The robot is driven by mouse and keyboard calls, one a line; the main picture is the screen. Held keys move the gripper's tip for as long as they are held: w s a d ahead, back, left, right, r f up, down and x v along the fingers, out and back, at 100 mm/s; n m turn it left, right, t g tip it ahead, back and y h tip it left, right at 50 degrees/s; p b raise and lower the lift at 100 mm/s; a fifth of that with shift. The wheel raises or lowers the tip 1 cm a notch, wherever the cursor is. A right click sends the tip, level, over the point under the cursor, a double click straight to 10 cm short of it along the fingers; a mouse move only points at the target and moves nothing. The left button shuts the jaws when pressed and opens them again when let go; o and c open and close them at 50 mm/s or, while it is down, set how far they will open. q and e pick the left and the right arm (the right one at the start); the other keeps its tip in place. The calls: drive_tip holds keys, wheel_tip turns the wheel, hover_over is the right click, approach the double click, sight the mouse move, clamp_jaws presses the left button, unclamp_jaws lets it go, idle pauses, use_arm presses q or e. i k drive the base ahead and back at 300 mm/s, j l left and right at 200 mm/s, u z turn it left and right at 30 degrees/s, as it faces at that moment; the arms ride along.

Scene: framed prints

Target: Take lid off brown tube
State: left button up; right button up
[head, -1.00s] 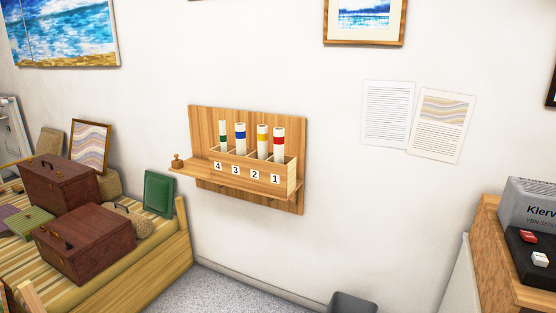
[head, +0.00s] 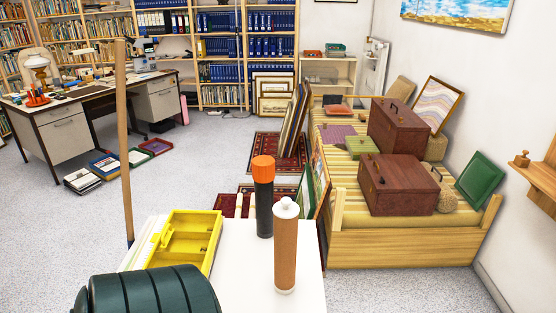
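The brown tube (head: 286,253) stands upright on a white table (head: 242,285) in the head view, low and right of centre. Its white lid (head: 286,208) sits on the top end, with a small knob on it. A black tube (head: 264,208) with an orange lid (head: 263,169) stands just behind and left of it on the same table. Neither of my grippers is in view.
A yellow open tray (head: 185,245) lies on the table's left part. A dark green ribbed object (head: 145,293) fills the bottom left. A wooden pole (head: 122,140) stands left of the table. A striped daybed (head: 408,240) with brown cases is behind at right.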

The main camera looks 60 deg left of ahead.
sight(284, 208)
drive_tip(key=u, duration=1.75)
